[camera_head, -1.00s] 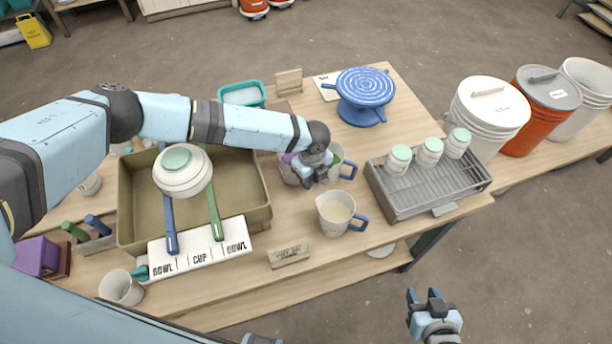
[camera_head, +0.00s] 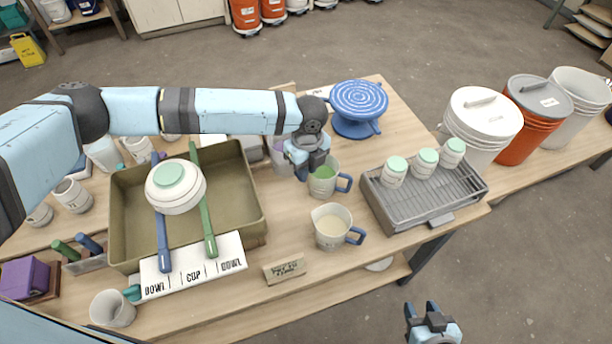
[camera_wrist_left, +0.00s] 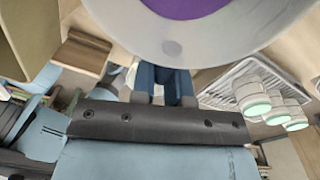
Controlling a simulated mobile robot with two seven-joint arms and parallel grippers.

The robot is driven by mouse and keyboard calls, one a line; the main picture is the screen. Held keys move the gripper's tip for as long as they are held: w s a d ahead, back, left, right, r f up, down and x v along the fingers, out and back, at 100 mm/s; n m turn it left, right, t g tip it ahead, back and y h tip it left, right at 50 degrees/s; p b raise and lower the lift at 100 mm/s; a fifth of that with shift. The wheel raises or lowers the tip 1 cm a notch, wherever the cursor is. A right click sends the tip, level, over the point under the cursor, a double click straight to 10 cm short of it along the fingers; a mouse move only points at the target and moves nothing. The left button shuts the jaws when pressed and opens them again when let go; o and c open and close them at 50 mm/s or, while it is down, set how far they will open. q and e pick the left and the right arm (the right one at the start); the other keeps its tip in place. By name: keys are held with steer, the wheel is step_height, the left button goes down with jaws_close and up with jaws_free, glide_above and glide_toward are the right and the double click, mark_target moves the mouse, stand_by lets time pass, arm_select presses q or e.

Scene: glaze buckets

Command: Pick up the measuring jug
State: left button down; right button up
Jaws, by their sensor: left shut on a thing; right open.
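A grey measuring jug with purple glaze (camera_head: 281,162) is at the back middle of the table, partly hidden by my left arm. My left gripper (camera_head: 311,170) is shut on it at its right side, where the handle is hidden. In the left wrist view the jug (camera_wrist_left: 245,38) fills the top, with my closed fingers (camera_wrist_left: 166,78) just below it. A jug with green glaze (camera_head: 322,182) stands close by on the right, and a jug with cream glaze (camera_head: 331,229) stands in front; both have blue handles. My right gripper (camera_head: 422,312) is open and empty, off the table's front right.
A blue banding wheel (camera_head: 357,105) stands behind. Lidded buckets (camera_head: 478,125) line the far right.

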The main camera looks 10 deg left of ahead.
arm_select(q)
steer(key=shift+r+b, duration=0.45)
steer(key=shift+r, duration=4.05)
arm_select(e)
steer(key=shift+a+f, duration=0.1)
steer(key=shift+f, duration=0.35)
arm_select(q)
steer(key=shift+r, duration=0.1)
